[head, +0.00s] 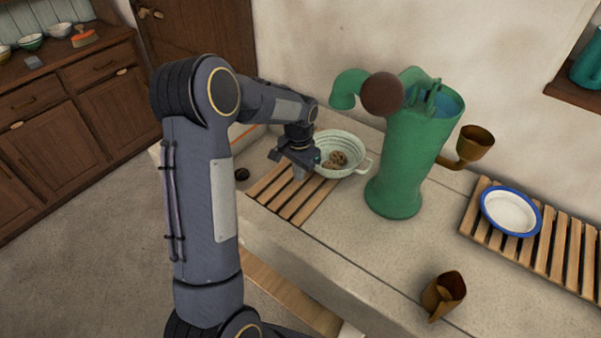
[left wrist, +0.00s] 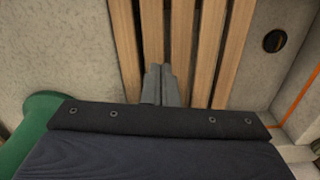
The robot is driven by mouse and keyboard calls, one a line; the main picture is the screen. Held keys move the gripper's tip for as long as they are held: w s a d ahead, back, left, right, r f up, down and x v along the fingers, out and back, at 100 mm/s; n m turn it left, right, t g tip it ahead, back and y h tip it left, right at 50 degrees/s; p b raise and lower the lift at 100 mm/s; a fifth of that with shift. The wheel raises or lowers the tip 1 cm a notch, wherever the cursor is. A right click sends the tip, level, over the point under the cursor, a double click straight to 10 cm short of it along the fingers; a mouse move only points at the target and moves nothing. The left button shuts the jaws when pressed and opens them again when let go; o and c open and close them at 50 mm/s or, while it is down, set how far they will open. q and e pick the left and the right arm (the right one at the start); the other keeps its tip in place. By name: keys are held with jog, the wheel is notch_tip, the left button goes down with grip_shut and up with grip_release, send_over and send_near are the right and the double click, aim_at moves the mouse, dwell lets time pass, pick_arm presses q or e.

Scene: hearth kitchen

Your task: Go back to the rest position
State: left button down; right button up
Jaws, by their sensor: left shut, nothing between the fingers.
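My left arm reaches in from the left in the head view. My left gripper (head: 300,173) is over the left wooden slatted rack (head: 290,205) on the stone counter, beside the pale green colander (head: 350,143). In the left wrist view the gripper's two fingers (left wrist: 160,86) are together and empty, above the slats (left wrist: 205,50). My right gripper is not in view.
A green hand pump (head: 398,165) stands right of the colander. A brown cup (head: 443,296) is near the counter's front edge. A blue-rimmed plate (head: 511,211) lies on the right slatted rack (head: 565,250). A wooden cabinet (head: 85,110) stands at left. Floor (head: 90,230) shows free.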

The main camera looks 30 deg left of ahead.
pick_arm(q)
notch_tip(320, 180, up, 9)
jog(key=s+d+r+n+t+h, duration=0.1)
jog(key=s+d+r+t, duration=0.15)
jog(key=s+r, duration=0.35)
jog(key=s+d+f+n+t+h, duration=0.1)
jog(key=s+d, duration=0.4)
jog(key=s, duration=0.5)
jog(key=s+d+f+n+t+h, duration=0.1)
jog(key=s+d+n+t, duration=0.1)
jog(key=s+d, duration=0.3)
jog(key=s, duration=0.4)
jog(key=shift+s+h+b, duration=0.35)
jog(key=shift+s+h, duration=0.05)
